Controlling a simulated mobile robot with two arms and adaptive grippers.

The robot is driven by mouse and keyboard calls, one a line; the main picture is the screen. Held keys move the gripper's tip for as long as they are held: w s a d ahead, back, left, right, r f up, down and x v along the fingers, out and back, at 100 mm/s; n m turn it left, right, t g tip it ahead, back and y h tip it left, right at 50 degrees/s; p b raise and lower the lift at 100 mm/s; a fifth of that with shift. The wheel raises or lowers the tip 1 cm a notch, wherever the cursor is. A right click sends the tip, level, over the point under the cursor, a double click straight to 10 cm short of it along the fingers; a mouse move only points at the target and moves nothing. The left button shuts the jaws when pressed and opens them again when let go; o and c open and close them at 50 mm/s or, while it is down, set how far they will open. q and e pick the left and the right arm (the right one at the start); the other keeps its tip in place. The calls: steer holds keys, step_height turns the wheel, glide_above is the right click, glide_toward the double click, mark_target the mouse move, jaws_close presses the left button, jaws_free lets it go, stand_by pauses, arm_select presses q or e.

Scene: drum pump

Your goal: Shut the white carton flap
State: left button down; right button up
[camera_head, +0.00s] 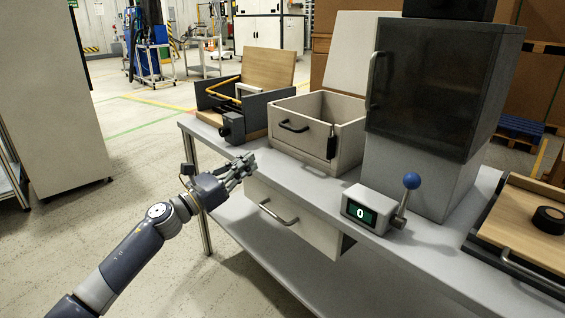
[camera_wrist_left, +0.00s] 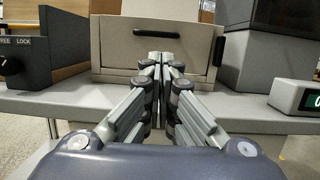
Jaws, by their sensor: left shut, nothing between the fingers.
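The white carton (camera_head: 315,148) is a pale box on the table with a black handle on its front and a dark latch near its front right corner. Its flap (camera_head: 357,48) stands raised behind the open top, leaning back. The carton's front also shows in the left wrist view (camera_wrist_left: 112,58), straight ahead with its handle at the top. My left gripper (camera_head: 249,161) is shut and empty, in front of the table edge and left of the carton, apart from it. Its closed fingers show in the left wrist view (camera_wrist_left: 161,58). My right gripper is out of view.
Left of the carton stands a dark box (camera_head: 262,108) with a raised wooden lid. Right are a tall dark-doored cabinet (camera_head: 432,95), a counter box (camera_head: 366,212) with a blue-knobbed lever, and a wooden tray (camera_head: 520,225). A drawer (camera_head: 290,220) hangs under the grey table (camera_head: 320,187).

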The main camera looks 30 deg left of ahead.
arm_select(q)
glide_toward(300, 125)
steer(key=shift+w+d+f, duration=0.1)
steer(key=shift+w+f, duration=0.15)
steer(key=shift+w, duration=0.4)
steer(key=shift+x, duration=0.95)
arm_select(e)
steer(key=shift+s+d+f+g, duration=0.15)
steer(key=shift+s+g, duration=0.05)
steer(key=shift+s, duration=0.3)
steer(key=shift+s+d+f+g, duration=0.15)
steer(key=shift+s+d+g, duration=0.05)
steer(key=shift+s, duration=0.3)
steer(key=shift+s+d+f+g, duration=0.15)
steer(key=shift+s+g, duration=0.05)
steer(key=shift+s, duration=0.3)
arm_select(q)
steer(key=shift+f, duration=0.1)
steer(key=shift+w+d+r, duration=0.2)
steer(key=shift+w+r, duration=0.2)
steer(key=shift+r, duration=0.05)
steer(key=shift+w+a+r, duration=0.1)
steer(key=shift+r, duration=0.2)
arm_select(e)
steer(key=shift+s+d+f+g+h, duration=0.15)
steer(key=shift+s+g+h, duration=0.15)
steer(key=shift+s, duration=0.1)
